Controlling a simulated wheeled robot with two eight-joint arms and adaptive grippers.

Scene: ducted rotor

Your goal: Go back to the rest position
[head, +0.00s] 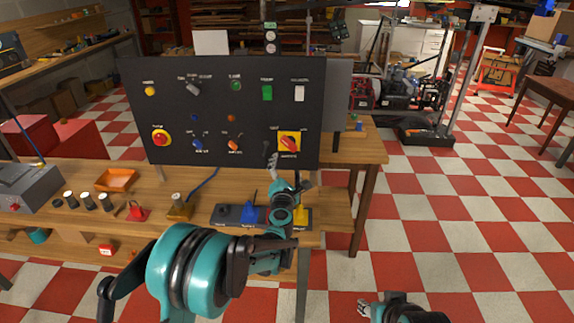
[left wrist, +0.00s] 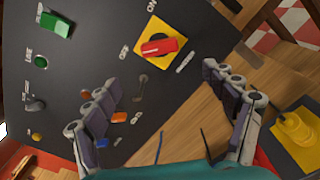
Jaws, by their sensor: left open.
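My left gripper (head: 286,174) is open, just in front of the lower right of a black control panel (head: 215,120). In the left wrist view its two fingers are spread wide with nothing between them touching either one. A red rotary switch (head: 289,144) on a yellow plate sits on the panel above the gripper; it also shows in the left wrist view (left wrist: 160,46), beyond the fingers. My right gripper (head: 372,308) is only partly in view at the bottom edge, low over the floor, and its jaws cannot be made out.
The wooden workbench (head: 335,215) lies under my left arm. A dark tray (head: 225,216) with a blue piece (head: 249,210) and a yellow piece (head: 300,214) is close below the gripper. An orange tray (head: 117,180) is at left. The checkered floor at right is largely open.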

